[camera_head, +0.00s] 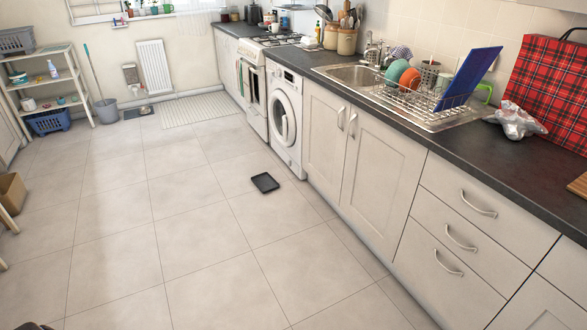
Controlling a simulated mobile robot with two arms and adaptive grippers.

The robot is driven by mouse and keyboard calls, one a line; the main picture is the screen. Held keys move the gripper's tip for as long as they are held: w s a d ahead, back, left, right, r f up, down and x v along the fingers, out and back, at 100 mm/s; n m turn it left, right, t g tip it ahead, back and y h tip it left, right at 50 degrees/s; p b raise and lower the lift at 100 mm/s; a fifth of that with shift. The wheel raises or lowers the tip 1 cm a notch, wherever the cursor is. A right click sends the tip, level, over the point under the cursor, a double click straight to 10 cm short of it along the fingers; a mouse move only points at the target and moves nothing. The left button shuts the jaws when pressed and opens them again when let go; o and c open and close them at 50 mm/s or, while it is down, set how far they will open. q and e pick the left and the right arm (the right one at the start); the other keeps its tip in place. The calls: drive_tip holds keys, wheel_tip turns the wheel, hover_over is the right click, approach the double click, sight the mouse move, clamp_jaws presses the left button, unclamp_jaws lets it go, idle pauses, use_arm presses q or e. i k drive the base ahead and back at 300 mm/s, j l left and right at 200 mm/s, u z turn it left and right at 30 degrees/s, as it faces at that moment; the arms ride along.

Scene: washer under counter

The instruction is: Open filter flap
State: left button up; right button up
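The white washing machine (285,118) stands under the dark counter, between the stove and the cream cupboards. Its round door (284,119) looks shut. I see it at an angle from some way off. The filter flap is too small to make out on the low front of the machine. A dark shallow tray (265,182) lies on the floor in front of the washer, apart from it. Neither of my grippers can be made out in this view.
The tiled floor (180,230) to the left is mostly clear. Cupboards (355,160) and drawers (462,222) line the right side, with protruding handles.

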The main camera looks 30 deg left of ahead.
sight(292, 164)
drive_tip(key=i+j+u, duration=1)
drive_tip(key=i+u, duration=0.4)
drive_tip(key=i, duration=0.25)
drive_tip(key=i+u, duration=0.4)
drive_tip(key=i, duration=2)
drive_tip(key=i+z, duration=0.15)
drive_tip(key=i, duration=0.35)
drive_tip(key=i+j+z, duration=0.15)
drive_tip(key=i, duration=0.4)
drive_tip(key=i+j+z, duration=0.15)
drive_tip(key=i, duration=0.35)
